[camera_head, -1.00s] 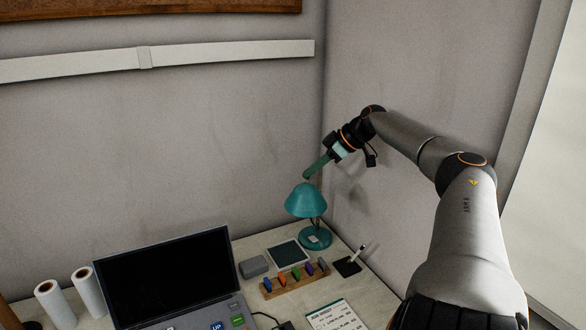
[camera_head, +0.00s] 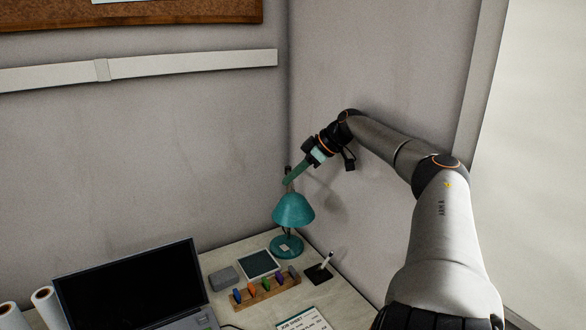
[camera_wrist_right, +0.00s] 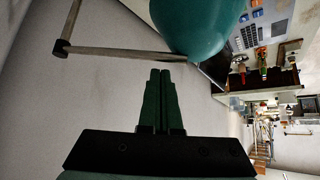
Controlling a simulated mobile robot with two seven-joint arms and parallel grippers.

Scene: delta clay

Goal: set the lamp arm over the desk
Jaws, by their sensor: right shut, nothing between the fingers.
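The teal desk lamp stands at the back right corner of the desk, its round base (camera_head: 287,247) on the desktop and its shade (camera_head: 293,210) hanging above it. In the right wrist view the shade (camera_wrist_right: 195,25) is large at the top, and the thin grey lamp arm (camera_wrist_right: 125,53) runs left from it to a dark joint. My right gripper (camera_head: 287,182) reaches in from the right, just above and left of the shade. Its green fingers (camera_wrist_right: 160,73) are shut and empty, close to the lamp arm; I cannot tell whether they touch it. My left gripper is out of view.
On the desk (camera_head: 350,308) are a laptop (camera_head: 130,285), a grey box (camera_head: 223,277), a tablet (camera_head: 259,264), a wooden rack of coloured pieces (camera_head: 266,289), and a black pad with a pen (camera_head: 318,273). Walls close in behind and to the right.

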